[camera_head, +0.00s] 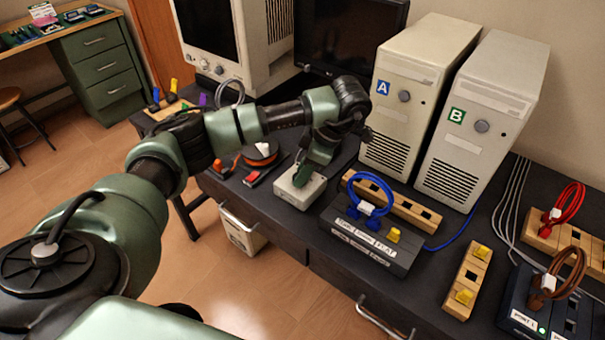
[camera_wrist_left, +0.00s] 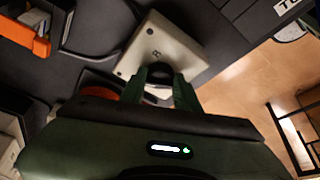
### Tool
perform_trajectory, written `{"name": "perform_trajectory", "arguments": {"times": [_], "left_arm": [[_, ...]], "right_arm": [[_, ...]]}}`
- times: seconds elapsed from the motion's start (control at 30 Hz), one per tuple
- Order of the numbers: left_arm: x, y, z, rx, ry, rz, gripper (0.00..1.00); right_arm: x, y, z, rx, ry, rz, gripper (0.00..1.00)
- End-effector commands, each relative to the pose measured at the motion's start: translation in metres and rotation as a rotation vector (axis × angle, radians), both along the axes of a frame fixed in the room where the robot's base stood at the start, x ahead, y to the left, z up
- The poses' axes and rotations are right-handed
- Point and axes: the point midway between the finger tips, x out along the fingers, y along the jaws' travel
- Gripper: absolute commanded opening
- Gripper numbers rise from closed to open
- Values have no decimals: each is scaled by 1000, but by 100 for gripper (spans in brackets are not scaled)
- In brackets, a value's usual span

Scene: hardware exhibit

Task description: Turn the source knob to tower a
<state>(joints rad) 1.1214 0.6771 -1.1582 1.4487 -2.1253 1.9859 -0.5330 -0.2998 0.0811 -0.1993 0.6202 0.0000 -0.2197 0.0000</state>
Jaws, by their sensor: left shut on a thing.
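A small white box (camera_head: 299,200) sits on the dark table, below and left of the two beige towers. Tower A (camera_head: 425,60) has a blue "A" label, and tower B (camera_head: 505,85) has a green "B" label. My left gripper (camera_head: 304,178) reaches down onto the top of the box. In the left wrist view, its fingers (camera_wrist_left: 167,84) are shut on a dark knob (camera_wrist_left: 160,75) on the box (camera_wrist_left: 185,52). The fingers partly cover the knob, and I cannot tell which way it points. A small dark mark shows on the box top. My right gripper is not in view.
A dark switch block (camera_head: 365,245) with a blue cable (camera_head: 372,188) stands right of the box. An orange cable reel (camera_head: 258,154) lies to the left. A monitor (camera_head: 345,40) stands behind. Wooden blocks and coiled cables fill the table's right side.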

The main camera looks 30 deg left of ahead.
Motion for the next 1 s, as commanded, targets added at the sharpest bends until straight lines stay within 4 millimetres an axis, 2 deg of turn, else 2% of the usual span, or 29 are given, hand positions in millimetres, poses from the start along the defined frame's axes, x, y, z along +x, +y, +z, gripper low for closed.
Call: {"name": "perform_trajectory", "arguments": {"times": [0.4, 1.0], "left_arm": [[3, 1, 1, -1, -3, 257, 0], [4, 1, 1, -2, -5, 324, 0]], "right_arm": [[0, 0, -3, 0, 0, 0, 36], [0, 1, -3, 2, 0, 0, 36]]}}
